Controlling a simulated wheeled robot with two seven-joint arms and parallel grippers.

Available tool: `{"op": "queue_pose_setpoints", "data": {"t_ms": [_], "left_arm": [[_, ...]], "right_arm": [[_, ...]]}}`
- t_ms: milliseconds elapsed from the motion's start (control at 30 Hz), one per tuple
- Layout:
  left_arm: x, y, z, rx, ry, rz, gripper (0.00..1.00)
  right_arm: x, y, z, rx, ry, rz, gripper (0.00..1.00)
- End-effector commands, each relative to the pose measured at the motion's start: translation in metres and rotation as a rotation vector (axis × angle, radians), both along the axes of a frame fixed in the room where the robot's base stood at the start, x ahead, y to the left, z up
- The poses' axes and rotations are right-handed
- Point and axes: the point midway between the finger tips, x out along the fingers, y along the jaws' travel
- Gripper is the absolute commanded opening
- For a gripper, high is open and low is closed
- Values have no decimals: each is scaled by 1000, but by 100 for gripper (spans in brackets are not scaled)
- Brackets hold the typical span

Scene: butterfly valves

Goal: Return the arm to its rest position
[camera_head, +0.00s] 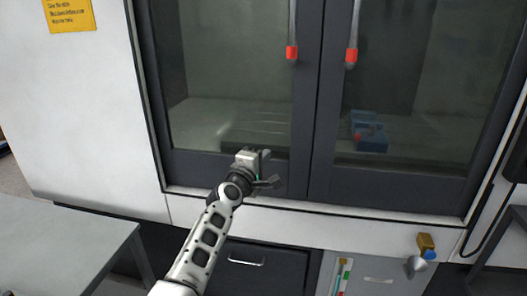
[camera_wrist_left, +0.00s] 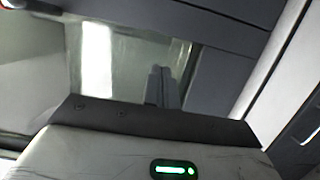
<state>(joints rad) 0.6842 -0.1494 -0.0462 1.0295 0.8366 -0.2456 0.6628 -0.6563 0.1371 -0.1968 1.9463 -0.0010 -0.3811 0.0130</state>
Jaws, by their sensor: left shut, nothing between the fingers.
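My left arm (camera_head: 208,240) reaches up from the bottom of the head view. My left gripper (camera_head: 270,170) is in front of the lower edge of the machine's left door. In the left wrist view the two grey fingers (camera_wrist_left: 162,87) are side by side, shut and empty. Behind them is the glass and dark frame of the door. I cannot tell how wide the gap between gripper and door is. My right gripper is in neither view.
The machine's two dark-framed doors (camera_head: 316,120) are shut, with red-tipped handles (camera_head: 292,53). A blue object (camera_head: 369,137) is behind the right glass. A valve with a yellow and blue part (camera_head: 427,246) is at lower right. A grey table (camera_head: 60,245) is at lower left.

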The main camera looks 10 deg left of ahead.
Motion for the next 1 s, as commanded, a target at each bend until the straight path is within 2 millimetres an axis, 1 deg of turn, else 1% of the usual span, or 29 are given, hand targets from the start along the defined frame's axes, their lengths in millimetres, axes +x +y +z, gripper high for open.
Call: {"op": "queue_pose_setpoints", "data": {"t_ms": [67, 133, 167, 267, 300, 367, 400, 467, 500, 567, 600, 667, 700, 800, 900, 1000], "left_arm": [[-5, 2, -8, 21, 5, 0, 0], [-15, 7, -27, 73, 14, 4, 0], [-21, 10, -39, 108, 21, 6, 0], [-55, 24, -91, 277, 46, 8, 0], [-74, 30, -113, 363, 56, 3, 0], [-105, 38, -146, 500, 72, -13, 0], [-128, 43, -166, 594, 83, -28, 0], [-163, 50, -194, 732, 96, -58, 0], [-189, 54, -211, 825, 106, -85, 0], [-230, 59, -233, 964, 117, -132, 0], [-257, 62, -245, 1053, 122, -169, 0], [-296, 66, -258, 1179, 124, -226, 0], [-321, 68, -264, 1254, 123, -265, 0], [-370, 70, -271, 1404, 113, -352, 0], [-403, 71, -273, 1503, 103, -416, 0], [-419, 72, -272, 1553, 93, -450, 0]], "right_arm": [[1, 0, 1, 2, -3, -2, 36], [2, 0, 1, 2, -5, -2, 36], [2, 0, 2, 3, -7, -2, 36], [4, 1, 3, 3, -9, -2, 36], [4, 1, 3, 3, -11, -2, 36], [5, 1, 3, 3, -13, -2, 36], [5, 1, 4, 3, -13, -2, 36], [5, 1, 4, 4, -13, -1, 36], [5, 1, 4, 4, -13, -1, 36], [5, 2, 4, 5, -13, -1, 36], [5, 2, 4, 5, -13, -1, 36], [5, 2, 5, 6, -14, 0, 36], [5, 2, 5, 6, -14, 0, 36], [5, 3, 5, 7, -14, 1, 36], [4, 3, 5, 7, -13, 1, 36], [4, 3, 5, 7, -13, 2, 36]]}}
